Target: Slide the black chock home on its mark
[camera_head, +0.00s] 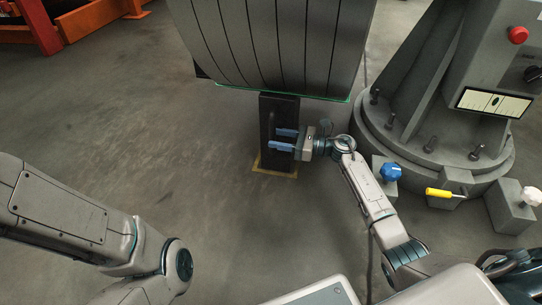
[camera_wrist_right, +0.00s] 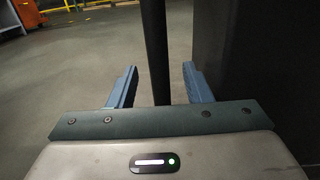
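The black chock (camera_head: 268,112) stands below the big steel coil (camera_head: 275,45) in the head view. A yellow floor mark (camera_head: 275,173) shows along its near end. My right gripper (camera_head: 284,139) is at the chock, with its blue fingers over the chock's right side. In the right wrist view the fingers (camera_wrist_right: 160,82) are apart, with a dark upright bar (camera_wrist_right: 155,45) between them and gaps visible on both sides. Whether this bar is a handle of the chock is not clear. My left arm comes in at the left, and its gripper is out of frame.
A grey machine base (camera_head: 435,150) with bolts and a screen (camera_head: 494,102) stands at the right. Near it are a blue knob (camera_head: 391,172), a yellow handle (camera_head: 440,193) and a white knob (camera_head: 530,196). The floor left of the chock is clear.

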